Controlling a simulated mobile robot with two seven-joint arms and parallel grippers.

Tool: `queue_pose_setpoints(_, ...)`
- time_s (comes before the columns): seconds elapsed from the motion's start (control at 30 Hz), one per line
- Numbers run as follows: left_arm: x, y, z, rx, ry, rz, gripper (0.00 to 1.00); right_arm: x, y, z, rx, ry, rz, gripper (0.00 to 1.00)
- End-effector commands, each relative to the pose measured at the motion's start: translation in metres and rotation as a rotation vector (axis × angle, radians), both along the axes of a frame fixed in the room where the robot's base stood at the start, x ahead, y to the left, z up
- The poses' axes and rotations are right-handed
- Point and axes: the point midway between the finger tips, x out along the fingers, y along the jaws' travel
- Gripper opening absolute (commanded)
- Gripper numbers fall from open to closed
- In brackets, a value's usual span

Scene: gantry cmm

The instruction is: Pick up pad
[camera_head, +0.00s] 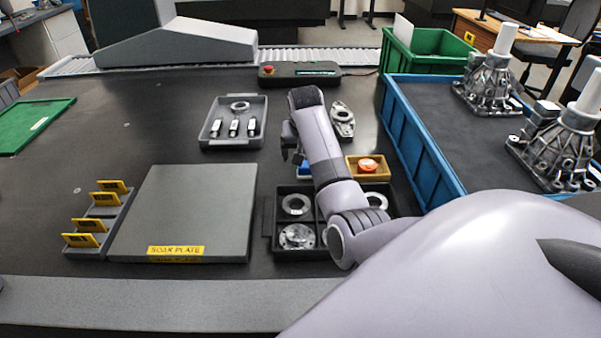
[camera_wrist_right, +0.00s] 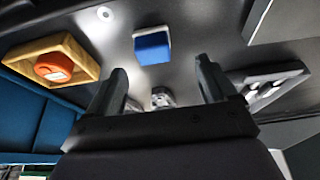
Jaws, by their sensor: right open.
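A small blue-and-white pad (camera_wrist_right: 152,46) lies flat on the dark table in the right wrist view, ahead of my fingertips. In the head view only a blue sliver of it (camera_head: 304,170) shows beside my right forearm, which hides the rest. My right gripper (camera_wrist_right: 155,80) is open, with its two dark fingers spread wide and the pad apart from them. In the head view this gripper (camera_head: 291,146) is partly hidden by its own wrist. My left gripper is not in view.
A yellow-brown box (camera_head: 353,173) with an orange round item (camera_head: 367,165) stands right of the pad. A black divided tray (camera_head: 270,222) holds metal rings in front. A grey parts tray (camera_head: 216,138) and a metal flange (camera_head: 342,120) lie behind. A blue bin (camera_head: 428,162) bounds the right.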

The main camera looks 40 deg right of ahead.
Motion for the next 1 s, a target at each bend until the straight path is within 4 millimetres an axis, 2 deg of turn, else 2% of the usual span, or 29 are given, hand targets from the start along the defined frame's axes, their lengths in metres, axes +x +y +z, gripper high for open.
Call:
queue_pose_setpoints(0.27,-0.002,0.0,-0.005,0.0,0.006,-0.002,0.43,0.005,-0.009,-0.022,0.0,0.001,0.0,0.85)
queue_pose_setpoints(0.53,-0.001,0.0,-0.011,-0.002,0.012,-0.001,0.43,0.011,-0.021,-0.054,0.0,0.0,0.0,0.85)
queue_pose_setpoints(0.9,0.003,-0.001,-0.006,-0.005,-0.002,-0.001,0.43,0.014,-0.023,-0.06,0.0,-0.001,0.0,0.85)
queue_pose_setpoints(0.93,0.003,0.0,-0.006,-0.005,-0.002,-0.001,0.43,0.014,-0.023,-0.06,0.0,-0.001,0.0,0.82)
queue_pose_setpoints(1.0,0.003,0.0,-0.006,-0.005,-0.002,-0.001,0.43,0.014,-0.023,-0.06,0.0,-0.001,0.0,0.59)
